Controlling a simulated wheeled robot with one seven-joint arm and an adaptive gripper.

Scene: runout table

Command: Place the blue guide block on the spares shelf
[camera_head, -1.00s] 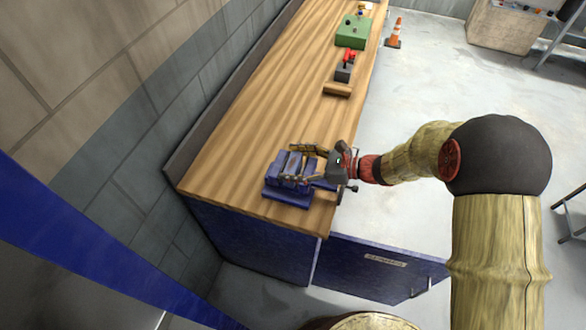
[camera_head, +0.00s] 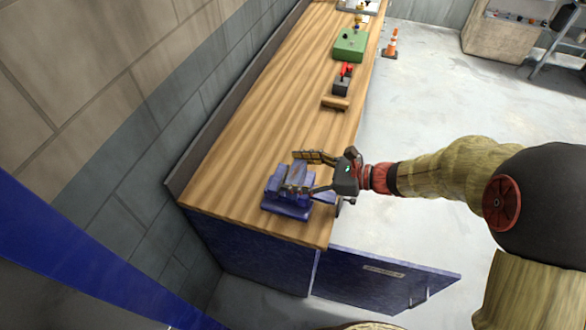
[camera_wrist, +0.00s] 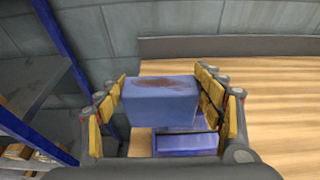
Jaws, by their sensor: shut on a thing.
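The blue guide block (camera_wrist: 160,103), with a brownish worn patch on top, is between my gripper's yellow-padded fingers (camera_wrist: 160,88) in the wrist view. The fingers are shut on its two sides. A blue vise (camera_wrist: 182,143) shows just below and behind the block; I cannot tell if they touch. In the head view my gripper (camera_head: 306,172) is over the vise (camera_head: 287,208) at the near end of the wooden bench, and the block is hard to tell apart from it. A blue-framed rack with grey shelf boards (camera_wrist: 40,72) stands left in the wrist view, probably the spares shelf.
Farther along are a wooden block (camera_head: 335,103), a dark device with a red top (camera_head: 342,82) and a green box (camera_head: 350,45). A blue door (camera_head: 385,280) stands open at the bench's near end. A wall runs along the left.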

